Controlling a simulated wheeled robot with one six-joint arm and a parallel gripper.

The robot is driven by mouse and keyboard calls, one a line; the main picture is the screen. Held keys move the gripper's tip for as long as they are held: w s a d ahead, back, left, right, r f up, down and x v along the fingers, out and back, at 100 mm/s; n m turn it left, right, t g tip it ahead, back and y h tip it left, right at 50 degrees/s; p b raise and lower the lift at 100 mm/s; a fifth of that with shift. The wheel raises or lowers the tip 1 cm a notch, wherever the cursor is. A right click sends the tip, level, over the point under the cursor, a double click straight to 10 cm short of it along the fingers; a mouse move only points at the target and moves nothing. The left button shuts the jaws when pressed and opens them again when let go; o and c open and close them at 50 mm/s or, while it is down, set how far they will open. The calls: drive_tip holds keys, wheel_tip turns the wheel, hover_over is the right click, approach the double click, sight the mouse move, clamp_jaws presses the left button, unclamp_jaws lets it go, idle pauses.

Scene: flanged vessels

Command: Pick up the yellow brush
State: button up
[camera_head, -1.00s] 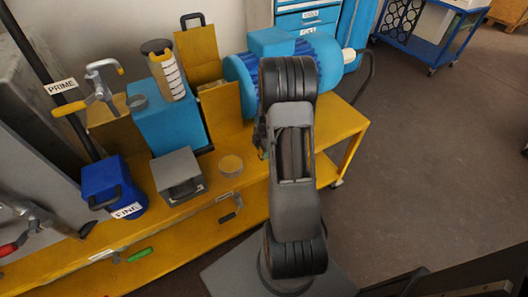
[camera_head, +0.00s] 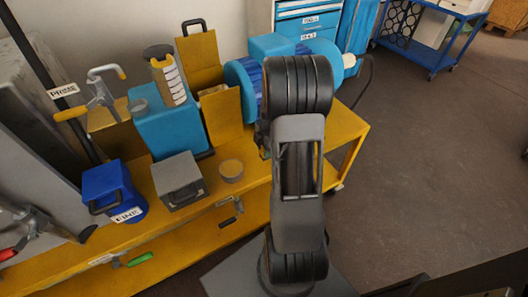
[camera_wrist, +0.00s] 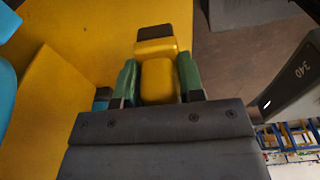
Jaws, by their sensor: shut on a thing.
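The yellow brush (camera_wrist: 158,80) is in the wrist view, with a yellow body and a dark end at the far side. My gripper (camera_wrist: 158,68) has its green fingers shut on the brush, one on each side. Behind the brush lies the yellow bench top (camera_wrist: 95,40). I cannot tell whether the brush touches the bench. In the head view my arm hides the brush and most of my gripper.
The yellow bench (camera_head: 345,122) carries a blue motor (camera_head: 322,50), a light-blue box (camera_head: 160,125), a grey box (camera_head: 179,180), a small round tin (camera_head: 231,170) and a dark-blue box (camera_head: 110,188). Open floor (camera_head: 430,170) lies right; a blue cart (camera_head: 420,52) stands beyond.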

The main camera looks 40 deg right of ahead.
drive_tip(key=s+a+r, duration=0.4)
drive_tip(key=s+r, duration=0.3)
drive_tip(key=s, duration=0.3)
drive_tip(key=shift+s+a, duration=0.25)
drive_tip(key=shift+s, duration=0.1)
idle(1.8)
